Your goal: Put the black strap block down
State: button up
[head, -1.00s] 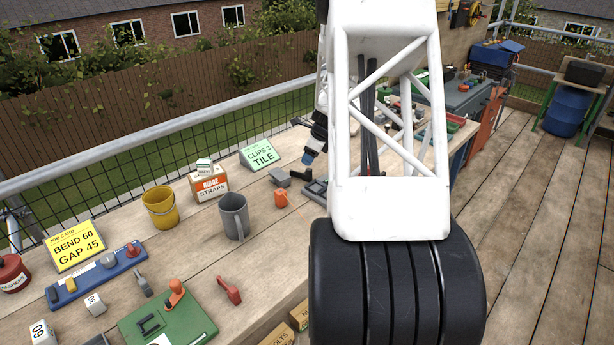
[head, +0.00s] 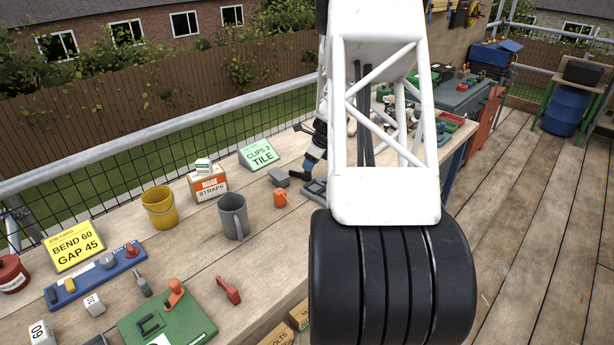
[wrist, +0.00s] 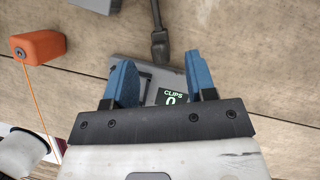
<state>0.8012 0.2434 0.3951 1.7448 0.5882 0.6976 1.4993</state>
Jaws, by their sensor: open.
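My gripper (wrist: 164,85) is open, with its two blue fingers apart and nothing held between them. In the wrist view it is above a grey clips counter (wrist: 172,97) with a lit display; the fingers partly cover it. In the head view the blue-tipped gripper (head: 312,168) is by the grey device (head: 313,188), close to the bench. I cannot tell for sure which thing is the black strap block. A small black piece (head: 52,295) stands at the left end of a blue rack (head: 85,285), far from my gripper.
An orange block (wrist: 40,47) with a cord lies left of the gripper. A dark grey block (head: 278,177), a grey mug (head: 233,217), a straps box (head: 208,186) and a yellow bucket (head: 159,208) stand nearby. A green board (head: 168,325) is at front left.

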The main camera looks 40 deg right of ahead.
aim_at(307, 174)
jog(key=shift+f, duration=0.1)
jog(key=shift+x, duration=2.5)
jog(key=shift+s, duration=0.1)
jog(key=shift+c, duration=0.5)
grip_shut()
jog(key=shift+d, duration=0.1)
notch_tip(307, 174, up, 10)
jog(key=shift+f, duration=0.1)
